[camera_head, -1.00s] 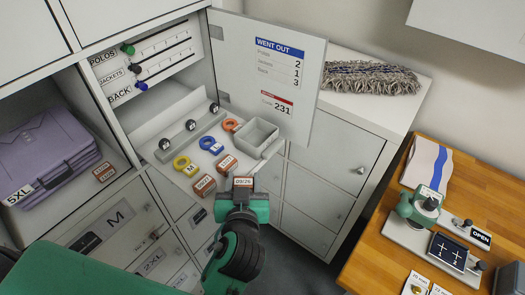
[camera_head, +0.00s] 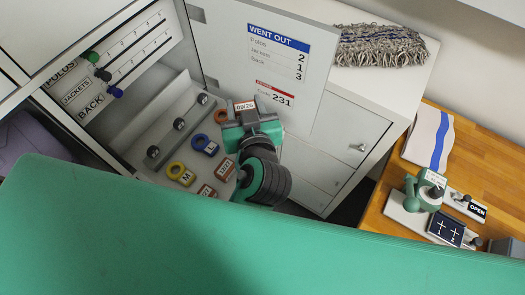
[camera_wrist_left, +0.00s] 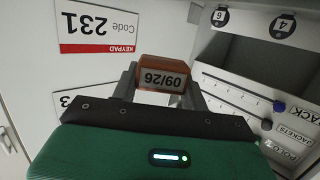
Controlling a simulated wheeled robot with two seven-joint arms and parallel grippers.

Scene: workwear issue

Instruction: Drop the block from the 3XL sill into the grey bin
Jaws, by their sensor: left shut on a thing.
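The 3XL sill cannot be made out. My right gripper is not in view.
The open white door (camera_head: 210,35) stands close to my gripper. A mop head (camera_head: 380,47) lies on the cabinet top. A wooden counter (camera_head: 480,140) is at right.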

